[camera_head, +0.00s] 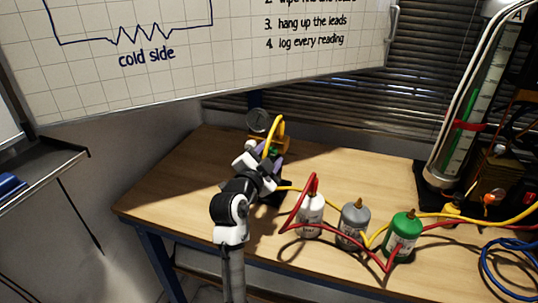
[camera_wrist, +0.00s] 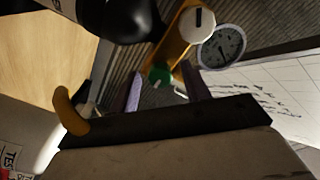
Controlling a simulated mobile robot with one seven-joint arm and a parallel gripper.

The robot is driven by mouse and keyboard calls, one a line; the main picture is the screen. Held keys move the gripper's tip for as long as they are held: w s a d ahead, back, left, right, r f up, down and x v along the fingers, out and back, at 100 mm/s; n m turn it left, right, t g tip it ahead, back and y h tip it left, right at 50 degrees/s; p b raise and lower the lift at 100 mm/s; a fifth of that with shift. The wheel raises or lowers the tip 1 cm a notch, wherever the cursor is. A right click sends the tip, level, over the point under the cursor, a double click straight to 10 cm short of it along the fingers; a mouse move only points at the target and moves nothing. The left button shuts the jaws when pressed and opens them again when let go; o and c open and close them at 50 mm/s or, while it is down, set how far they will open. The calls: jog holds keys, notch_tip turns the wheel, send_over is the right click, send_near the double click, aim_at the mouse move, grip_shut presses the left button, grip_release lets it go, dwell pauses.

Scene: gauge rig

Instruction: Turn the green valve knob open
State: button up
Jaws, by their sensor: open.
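The green valve knob (camera_wrist: 158,76) sits at the end of a brass-coloured valve body (camera_wrist: 178,38) in the wrist view. My gripper (camera_wrist: 161,70) is open, with one purple finger on each side of the knob in that picture. I cannot tell whether either finger touches the knob or how deep it lies between them. In the head view my gripper (camera_head: 272,160) is at the rig at the back of the table, and the arm hides most of the valve. A small patch of green shows there beside the fingers.
A round gauge (camera_wrist: 222,47) and a white knob (camera_wrist: 197,22) with a black mark are close by the valve. White (camera_head: 310,222), grey (camera_head: 353,222) and green (camera_head: 403,238) bottles with leads stand to the right on the wooden table (camera_head: 170,190).

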jog(key=shift+c, duration=0.5)
jog(key=c, duration=0.9)
jog(key=shift+n, duration=0.3)
jog(key=n, duration=0.3)
jog(key=shift+n, duration=0.3)
jog(key=n+p, duration=0.1)
jog(key=n, duration=0.3)
jog(key=shift+n, duration=0.3)
jog(key=n+p, duration=0.2)
jog(key=n, duration=0.3)
jog(key=shift+n+p, duration=1.15)
jog(key=shift+n, duration=0.85)
jog(key=shift+f, duration=0.1)
